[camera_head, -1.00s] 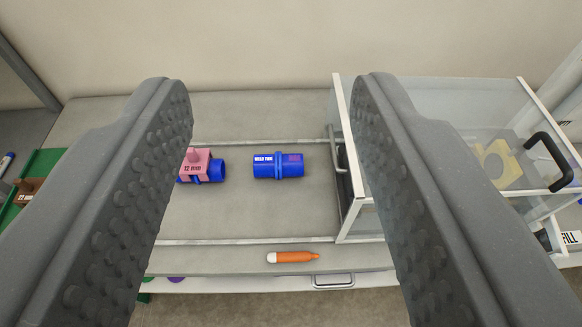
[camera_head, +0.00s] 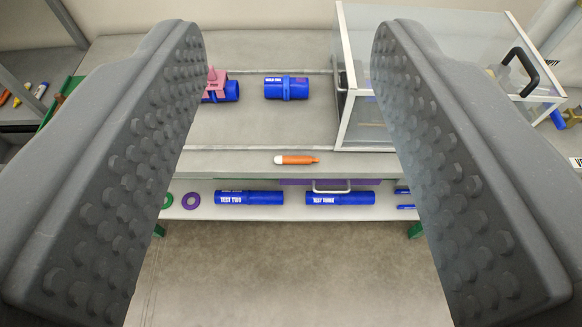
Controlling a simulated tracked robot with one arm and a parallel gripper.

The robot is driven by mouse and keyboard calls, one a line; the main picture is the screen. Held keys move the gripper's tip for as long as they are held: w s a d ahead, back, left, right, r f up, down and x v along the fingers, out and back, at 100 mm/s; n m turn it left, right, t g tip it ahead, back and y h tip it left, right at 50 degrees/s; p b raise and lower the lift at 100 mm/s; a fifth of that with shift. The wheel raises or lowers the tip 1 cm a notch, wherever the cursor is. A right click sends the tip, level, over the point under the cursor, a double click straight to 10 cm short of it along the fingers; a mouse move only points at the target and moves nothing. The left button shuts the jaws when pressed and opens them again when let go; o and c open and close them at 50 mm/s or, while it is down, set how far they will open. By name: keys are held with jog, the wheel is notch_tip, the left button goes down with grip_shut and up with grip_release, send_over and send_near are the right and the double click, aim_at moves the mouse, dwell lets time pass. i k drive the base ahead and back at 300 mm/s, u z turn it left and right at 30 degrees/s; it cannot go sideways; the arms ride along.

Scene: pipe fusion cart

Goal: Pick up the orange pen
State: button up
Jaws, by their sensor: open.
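The orange pen (camera_head: 299,160) has an orange body and a white end at the left. It lies flat, lengthwise, on the front strip of the cart top (camera_head: 230,163). My gripper (camera_head: 288,40) is open and empty, with one dark, studded finger at each side of the picture. The pen shows in the gap between the fingers, farther off than they are, and nothing touches it.
A blue coupling (camera_head: 286,87) and a pink clamp (camera_head: 217,80) on a blue fitting lie behind the pen. A clear-walled box (camera_head: 440,60) stands at right. Blue pipes (camera_head: 250,198) and purple and green rings lie on the lower shelf. Open floor (camera_head: 290,270) is in front.

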aim_at(278, 159)
jog(key=k, duration=1.2)
jog(key=u, duration=0.2)
jog(key=i, duration=1.85)
jog(key=z, duration=0.75)
